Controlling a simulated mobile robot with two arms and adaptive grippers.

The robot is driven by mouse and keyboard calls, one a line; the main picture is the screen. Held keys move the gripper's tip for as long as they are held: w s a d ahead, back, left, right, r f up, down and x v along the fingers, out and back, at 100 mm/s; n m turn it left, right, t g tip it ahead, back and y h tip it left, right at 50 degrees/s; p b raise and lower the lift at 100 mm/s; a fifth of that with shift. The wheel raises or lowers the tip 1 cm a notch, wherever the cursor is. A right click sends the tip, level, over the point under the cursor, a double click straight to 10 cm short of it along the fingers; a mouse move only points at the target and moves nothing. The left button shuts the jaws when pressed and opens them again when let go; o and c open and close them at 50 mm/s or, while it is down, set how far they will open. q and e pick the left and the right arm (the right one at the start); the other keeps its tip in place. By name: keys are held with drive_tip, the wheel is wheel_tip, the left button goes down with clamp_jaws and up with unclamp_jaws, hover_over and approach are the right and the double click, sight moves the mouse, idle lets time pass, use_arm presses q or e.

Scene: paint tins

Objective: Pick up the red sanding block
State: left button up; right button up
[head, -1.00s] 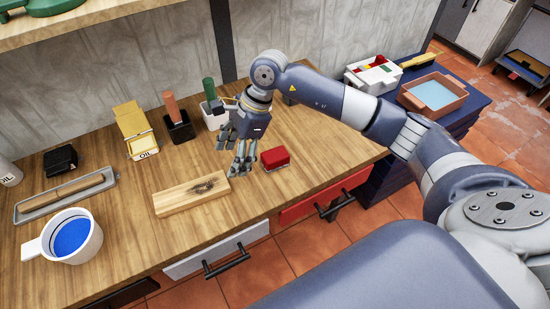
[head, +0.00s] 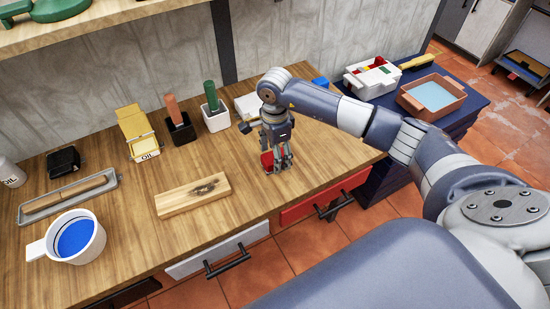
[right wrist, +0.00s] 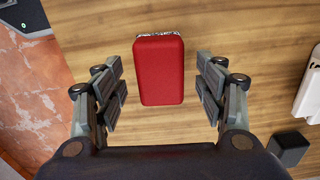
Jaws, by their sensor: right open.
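The red sanding block (head: 266,160) lies on the wooden worktop, partly hidden behind my right gripper (head: 279,165) in the head view. In the right wrist view the red sanding block (right wrist: 160,70) lies between the two fingers of my right gripper (right wrist: 161,90), with a clear gap on each side. The fingers are open and do not touch the block. A speckled grey edge shows at the block's far end. My left gripper is not in view.
A wooden board (head: 193,195) lies left of the block on the worktop (head: 135,230). Two pots with handles, a dark one (head: 181,131) and a white one (head: 215,119), stand behind. A blue-filled cup (head: 75,238) is at the left. The worktop's front edge is close to the block.

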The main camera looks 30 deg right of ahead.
drive_tip(key=shift+f, duration=1.15)
drive_tip(key=c, duration=1.2)
drive_tip(key=shift+c, duration=0.2)
drive_tip(key=shift+r, duration=0.1)
drive_tip(key=shift+w+r, duration=0.15)
drive_tip(key=shift+r, duration=0.3)
wheel_tip(320, 180, up, 3)
drive_tip(key=shift+f+b, duration=0.15)
drive_tip(key=shift+b, duration=0.45)
drive_tip(key=s+a, duration=0.2)
drive_tip(key=s, duration=0.2)
drive_tip(key=s+a+r+b, duration=0.1)
drive_tip(key=s+a, duration=0.1)
drive_tip(key=s, duration=0.3)
drive_tip(key=s+a+b, duration=0.1)
drive_tip(key=s+a, duration=0.2)
drive_tip(key=s, duration=0.2)
drive_tip(key=shift+s+a+r, duration=0.1)
drive_tip(key=shift+s+r, duration=0.05)
drive_tip(key=shift+s, duration=0.1)
